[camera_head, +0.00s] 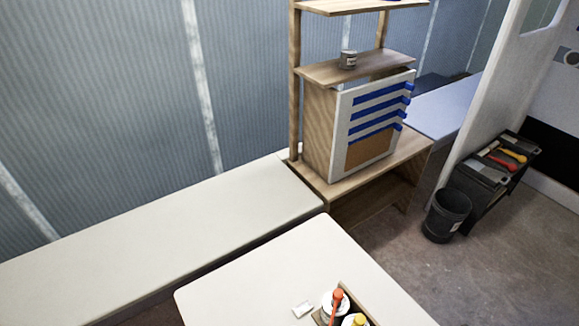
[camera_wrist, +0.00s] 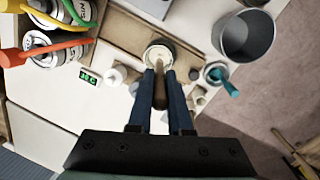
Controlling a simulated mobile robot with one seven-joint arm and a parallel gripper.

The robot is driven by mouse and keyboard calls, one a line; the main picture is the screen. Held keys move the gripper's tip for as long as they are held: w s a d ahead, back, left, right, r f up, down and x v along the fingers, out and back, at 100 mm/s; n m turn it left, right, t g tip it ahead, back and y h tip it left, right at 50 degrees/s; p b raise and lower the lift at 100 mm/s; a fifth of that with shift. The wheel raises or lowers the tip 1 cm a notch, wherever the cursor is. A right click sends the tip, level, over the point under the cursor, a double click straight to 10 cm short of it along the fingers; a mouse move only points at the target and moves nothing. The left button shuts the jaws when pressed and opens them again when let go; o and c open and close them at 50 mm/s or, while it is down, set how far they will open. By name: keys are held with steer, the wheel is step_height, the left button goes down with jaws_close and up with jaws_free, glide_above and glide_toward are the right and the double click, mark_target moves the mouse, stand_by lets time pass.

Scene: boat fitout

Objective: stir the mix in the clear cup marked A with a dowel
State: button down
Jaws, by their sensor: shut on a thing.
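In the wrist view my gripper (camera_wrist: 160,76) is shut on a brown wooden dowel (camera_wrist: 160,97), held between its two blue fingers. The far end of the dowel is over or inside a round cup with a pale rim (camera_wrist: 158,46), just beyond the fingertips. I cannot tell how deep the dowel reaches or whether it touches the cup. No letter A is readable on the cup, and its contents are mostly hidden by the fingers. My gripper and the cup are not in the head view.
In the wrist view, a grey bucket (camera_wrist: 247,36) and a small pot with a teal tool (camera_wrist: 216,73) lie right of the cup. Cans (camera_wrist: 42,47) with coloured handles and a small green display (camera_wrist: 89,78) are left. The head view shows a white tabletop (camera_head: 270,270), largely clear.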

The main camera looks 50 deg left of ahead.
steer(key=shift+r, duration=0.15)
steer(key=shift+r, duration=1.85)
